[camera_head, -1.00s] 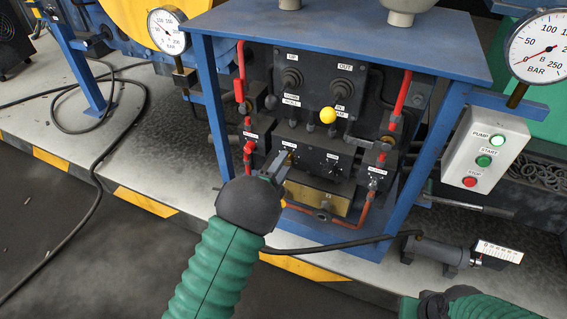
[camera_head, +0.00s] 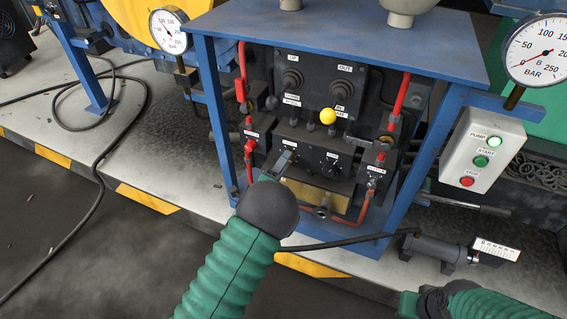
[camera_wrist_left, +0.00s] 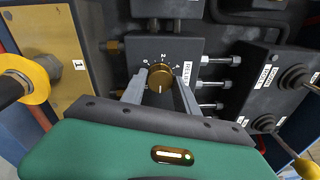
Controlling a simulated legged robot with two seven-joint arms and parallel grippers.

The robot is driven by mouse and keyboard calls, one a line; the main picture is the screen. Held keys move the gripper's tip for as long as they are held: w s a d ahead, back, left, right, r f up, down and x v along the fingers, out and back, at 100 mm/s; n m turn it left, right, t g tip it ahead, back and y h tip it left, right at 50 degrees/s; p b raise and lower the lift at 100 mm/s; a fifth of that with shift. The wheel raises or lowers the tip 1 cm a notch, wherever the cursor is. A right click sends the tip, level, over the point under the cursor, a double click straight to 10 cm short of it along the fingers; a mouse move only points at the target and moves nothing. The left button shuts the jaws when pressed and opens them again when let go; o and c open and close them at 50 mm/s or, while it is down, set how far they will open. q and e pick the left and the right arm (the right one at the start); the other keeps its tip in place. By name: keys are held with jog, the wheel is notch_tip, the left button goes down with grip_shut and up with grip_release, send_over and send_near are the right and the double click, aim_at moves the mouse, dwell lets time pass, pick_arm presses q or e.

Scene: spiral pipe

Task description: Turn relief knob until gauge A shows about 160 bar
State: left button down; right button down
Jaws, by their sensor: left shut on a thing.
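The relief knob (camera_wrist_left: 160,77) is a round brass knob on a dark block with a numbered scale around it, seen in the left wrist view. My left gripper (camera_wrist_left: 159,91) has a finger on each side of the knob and is shut on it. In the head view my left gripper (camera_head: 283,162) reaches the lower panel, and the knob is hidden there. Gauge A (camera_head: 168,31) is the white dial at the upper left; its needle is too small to read surely.
Gauge B (camera_head: 541,50) is at the upper right, its red needle near 50. A pump start/stop box (camera_head: 483,150) is below it. A yellow ball knob (camera_head: 327,116) and red-handled valves surround the panel. A black hose (camera_head: 335,246) runs below the stand.

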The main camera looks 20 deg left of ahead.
pick_arm(q)
jog(key=shift+s+d+f, duration=0.1)
jog(key=shift+d+f, duration=0.05)
jog(key=shift+f, duration=0.2)
jog(key=c, duration=0.9)
grip_release()
jog(key=shift+r, duration=0.15)
jog(key=shift+r, duration=0.1)
jog(key=s+a, duration=0.1)
jog(key=s, duration=0.4)
jog(key=s+a+b, duration=0.1)
jog(key=s, duration=0.5)
jog(key=s+a+f, duration=0.1)
jog(key=s, duration=0.4)
jog(key=shift+s, duration=0.25)
